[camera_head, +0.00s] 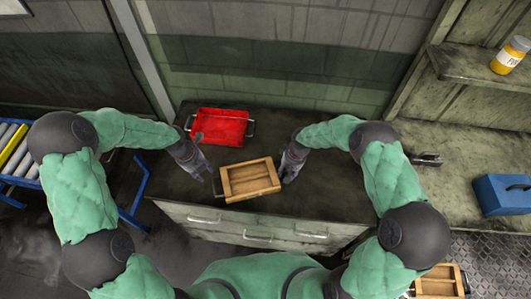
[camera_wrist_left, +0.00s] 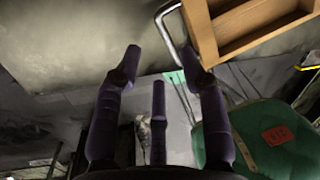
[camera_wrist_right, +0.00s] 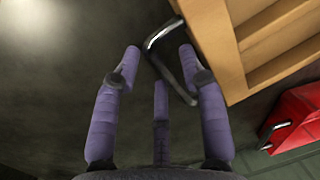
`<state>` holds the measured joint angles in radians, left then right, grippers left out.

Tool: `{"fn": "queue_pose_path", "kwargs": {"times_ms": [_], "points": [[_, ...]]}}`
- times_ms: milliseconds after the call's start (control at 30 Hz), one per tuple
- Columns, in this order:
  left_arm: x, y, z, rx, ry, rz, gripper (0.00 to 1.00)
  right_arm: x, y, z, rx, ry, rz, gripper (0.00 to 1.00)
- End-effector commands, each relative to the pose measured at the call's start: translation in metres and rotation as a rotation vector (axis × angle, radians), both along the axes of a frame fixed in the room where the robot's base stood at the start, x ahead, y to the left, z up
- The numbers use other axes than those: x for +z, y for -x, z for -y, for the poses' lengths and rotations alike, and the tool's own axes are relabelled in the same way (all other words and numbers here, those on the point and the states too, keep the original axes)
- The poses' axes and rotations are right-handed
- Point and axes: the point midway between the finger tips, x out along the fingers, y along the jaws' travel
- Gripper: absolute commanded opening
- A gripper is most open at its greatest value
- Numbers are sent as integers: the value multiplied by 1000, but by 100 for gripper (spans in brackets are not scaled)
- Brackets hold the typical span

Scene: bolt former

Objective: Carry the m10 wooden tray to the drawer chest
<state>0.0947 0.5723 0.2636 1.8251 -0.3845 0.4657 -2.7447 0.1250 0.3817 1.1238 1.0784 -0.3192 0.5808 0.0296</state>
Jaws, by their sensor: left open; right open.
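A wooden tray (camera_head: 250,196) with a divider and metal side handles sits on the dark top of the drawer chest (camera_head: 330,198). My left gripper (camera_head: 211,175) is open at the tray's left side. In the left wrist view the tray (camera_wrist_left: 262,42) and its handle (camera_wrist_left: 165,30) lie just beyond the open fingers (camera_wrist_left: 165,75). My right gripper (camera_head: 288,178) is at the tray's right side. In the right wrist view its open fingers (camera_wrist_right: 160,70) are close to the tray's other handle (camera_wrist_right: 158,45), and the tray (camera_wrist_right: 240,55) is at the upper right. No label is readable.
A red bin (camera_head: 219,127) stands behind the tray on the chest top. A second wooden tray (camera_head: 438,283) is at the lower right. A blue toolbox (camera_head: 502,194) is on the right bench. A blue-framed roller conveyor (camera_head: 18,160) is at left. The chest top's right part is clear.

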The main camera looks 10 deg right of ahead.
Motion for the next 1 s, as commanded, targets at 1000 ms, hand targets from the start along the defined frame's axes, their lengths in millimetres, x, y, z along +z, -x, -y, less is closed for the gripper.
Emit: {"fn": "queue_pose_path", "kwargs": {"times_ms": [1000], "points": [[27, 1, -5, 0, 0, -1, 42, 109, -3, 20, 1, 0, 1, 42]]}}
